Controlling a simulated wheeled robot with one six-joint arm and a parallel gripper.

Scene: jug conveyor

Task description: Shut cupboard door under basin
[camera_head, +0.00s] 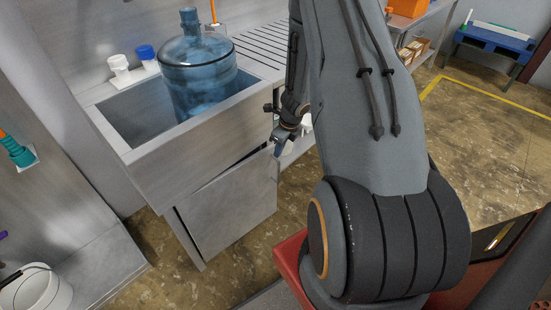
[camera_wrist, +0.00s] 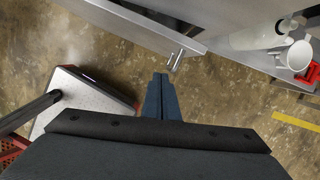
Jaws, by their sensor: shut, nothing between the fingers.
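The grey cupboard door (camera_head: 232,208) under the metal basin (camera_head: 165,165) stands ajar in the head view, with a dark gap along its top. In the wrist view the door (camera_wrist: 140,22) runs across the upper left, with a small bar handle (camera_wrist: 175,61) on its outer face. My gripper (camera_head: 279,148) is by the upper right corner of the door in the head view. In the wrist view my gripper (camera_wrist: 160,78) is shut and empty, its tips just short of the handle. I cannot tell whether it touches the door.
A big blue water jug (camera_head: 196,75) stands in the basin. White pipework (camera_wrist: 270,38) shows beside the cupboard in the wrist view. A white bucket (camera_head: 38,290) is at the lower left. The brown floor in front of the door is clear.

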